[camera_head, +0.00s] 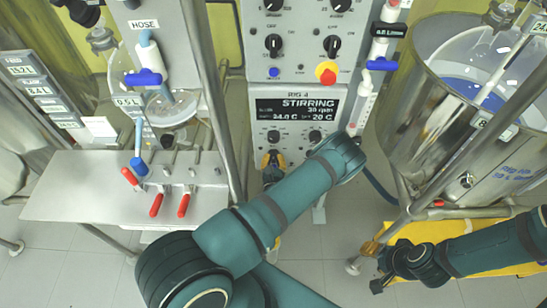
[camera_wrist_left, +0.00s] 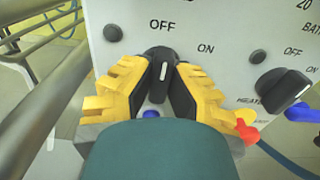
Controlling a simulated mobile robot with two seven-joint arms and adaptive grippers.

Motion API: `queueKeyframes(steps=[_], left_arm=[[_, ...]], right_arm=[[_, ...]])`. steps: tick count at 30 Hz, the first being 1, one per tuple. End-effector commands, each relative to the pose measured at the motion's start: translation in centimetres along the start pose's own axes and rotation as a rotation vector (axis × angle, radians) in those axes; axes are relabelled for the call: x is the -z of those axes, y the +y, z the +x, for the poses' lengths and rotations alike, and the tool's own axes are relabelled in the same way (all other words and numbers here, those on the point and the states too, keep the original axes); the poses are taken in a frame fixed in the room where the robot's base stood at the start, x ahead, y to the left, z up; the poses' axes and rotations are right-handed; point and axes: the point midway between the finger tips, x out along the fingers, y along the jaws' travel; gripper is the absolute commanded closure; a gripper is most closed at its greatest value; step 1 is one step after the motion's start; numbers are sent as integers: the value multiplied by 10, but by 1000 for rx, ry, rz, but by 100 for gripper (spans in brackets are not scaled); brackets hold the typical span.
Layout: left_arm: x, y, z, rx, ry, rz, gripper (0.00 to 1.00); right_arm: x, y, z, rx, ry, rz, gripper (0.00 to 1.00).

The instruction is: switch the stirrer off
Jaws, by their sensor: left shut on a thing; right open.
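The rig 4 control panel (camera_head: 258,97) has a display (camera_head: 297,106) reading "STIRRING" and 30 rpm. A black knob (camera_wrist_left: 163,68) with a white mark stands under its OFF and ON labels in the left wrist view. The mark points up, roughly towards OFF. My left gripper (camera_head: 272,157) is shut on this knob, its yellow fingers (camera_wrist_left: 157,88) on either side of it. My right gripper (camera_head: 377,268) is open and apart from the panel, at the lower right.
A heater knob (camera_wrist_left: 284,90) and a red stop button (camera_wrist_left: 247,133) lie right of the held knob. A bench with red-handled clamps (camera_head: 155,205) stands left, a steel and glass reactor (camera_head: 420,130) right.

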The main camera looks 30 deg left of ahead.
Motion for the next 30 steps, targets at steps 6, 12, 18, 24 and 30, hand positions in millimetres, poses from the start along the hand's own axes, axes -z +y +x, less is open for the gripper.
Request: queueKeyframes(steps=[6,12,18,24,30], left_arm=[[-5,0,5,0,-16,-23,100],[-5,-1,5,0,-17,-24,100],[-5,-1,5,0,-17,-24,53],[-3,0,3,0,-10,-21,53],[-2,-1,-3,1,-5,-20,53]], right_arm=[[0,0,-1,0,1,0,53],[0,0,-1,0,1,0,53],[0,0,-1,0,1,0,53],[0,0,-1,0,1,0,53],[0,0,-1,0,1,0,53]])
